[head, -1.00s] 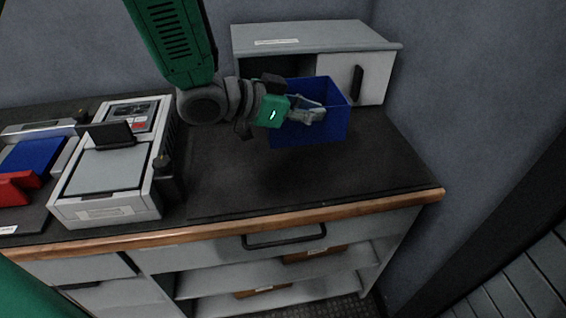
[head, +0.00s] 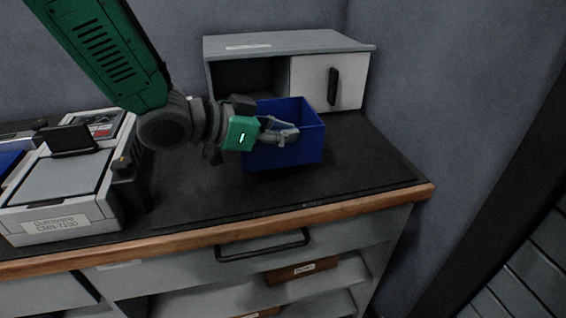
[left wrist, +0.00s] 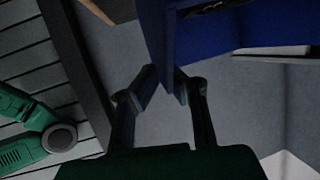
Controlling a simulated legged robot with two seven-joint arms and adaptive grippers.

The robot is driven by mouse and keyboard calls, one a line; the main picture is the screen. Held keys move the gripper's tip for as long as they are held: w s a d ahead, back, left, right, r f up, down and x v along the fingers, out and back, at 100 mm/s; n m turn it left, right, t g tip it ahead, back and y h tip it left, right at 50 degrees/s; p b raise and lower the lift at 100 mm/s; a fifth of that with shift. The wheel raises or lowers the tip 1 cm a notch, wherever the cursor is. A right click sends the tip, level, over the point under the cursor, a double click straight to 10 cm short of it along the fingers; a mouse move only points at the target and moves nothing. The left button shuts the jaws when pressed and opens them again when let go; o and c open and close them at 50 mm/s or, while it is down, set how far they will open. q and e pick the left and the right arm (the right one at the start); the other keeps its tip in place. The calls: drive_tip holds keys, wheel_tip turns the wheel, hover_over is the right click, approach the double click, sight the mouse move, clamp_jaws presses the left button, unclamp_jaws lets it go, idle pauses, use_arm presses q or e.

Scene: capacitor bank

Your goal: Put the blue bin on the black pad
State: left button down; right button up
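The blue bin (head: 290,148) is upright in front of the grey cabinet, over the rear part of the black pad. The black pad (head: 215,192) covers the worktop there. My left gripper (head: 284,134) is closed on the bin's near wall, around its upper rim. In the left wrist view the bin (left wrist: 225,25) hangs at the top, and the fingertips of my left gripper (left wrist: 165,88) pinch its wall edge. I cannot tell whether the bin's bottom touches the pad. My right gripper is not in view.
A grey cabinet (head: 318,82) with an open left bay and a handled door stands behind the bin. A grey device (head: 62,178) stands at left. The wooden front edge (head: 300,218) bounds the worktop. Pad space in front of the bin is clear.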

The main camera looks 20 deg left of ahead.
sight(283, 155)
use_arm(q)
drive_tip(key=shift+d+f, duration=0.4)
drive_tip(key=shift+f, duration=0.25)
drive_tip(key=f, duration=0.1)
drive_tip(key=a+f+b, duration=0.1)
drive_tip(key=f, duration=0.1)
drive_tip(key=shift+a+f+b, duration=0.1)
drive_tip(key=shift+f+b, duration=0.1)
drive_tip(key=shift+b, duration=0.1)
drive_tip(key=shift+a+f, duration=0.2)
drive_tip(key=shift+f, duration=0.05)
drive_tip(key=c, duration=1.7)
unclamp_jaws()
drive_tip(key=shift+s+d+r, duration=0.1)
drive_tip(key=shift+d, duration=0.5)
drive_tip(key=p+v, duration=0.3)
drive_tip(key=v, duration=0.9)
drive_tip(key=shift+a, duration=0.4)
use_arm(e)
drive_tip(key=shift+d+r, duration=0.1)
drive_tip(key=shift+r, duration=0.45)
